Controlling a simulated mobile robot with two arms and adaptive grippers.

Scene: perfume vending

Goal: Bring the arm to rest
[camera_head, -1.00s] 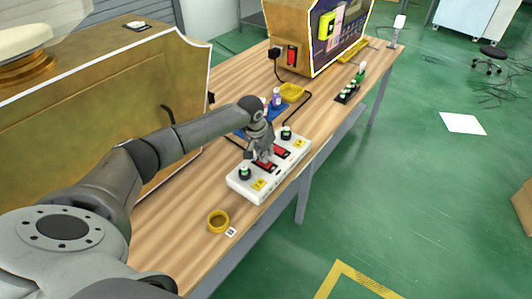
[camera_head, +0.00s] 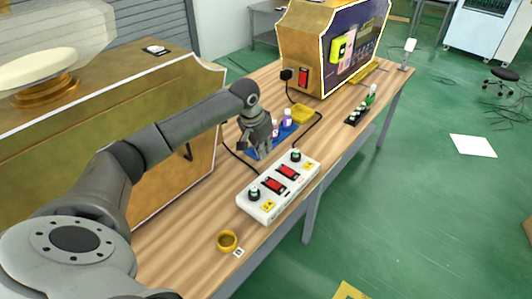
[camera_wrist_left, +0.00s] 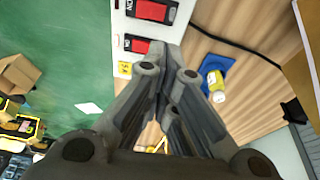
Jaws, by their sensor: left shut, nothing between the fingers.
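My left arm comes in from the left in the head view. Its gripper (camera_head: 258,145) hangs above the table, beyond the white switch box and in front of the blue mat. In the left wrist view the fingers (camera_wrist_left: 165,75) meet at their tips, shut and empty. The white switch box (camera_head: 289,188) has red rocker switches and dark green-topped knobs; part of it also shows in the left wrist view (camera_wrist_left: 122,38). The gripper is apart from the box. My right gripper is not in view.
Small bottles (camera_head: 287,117) stand on a blue mat (camera_head: 285,133) behind the gripper. A gold vending machine (camera_head: 306,50) stands at the back. Black cables cross the table.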

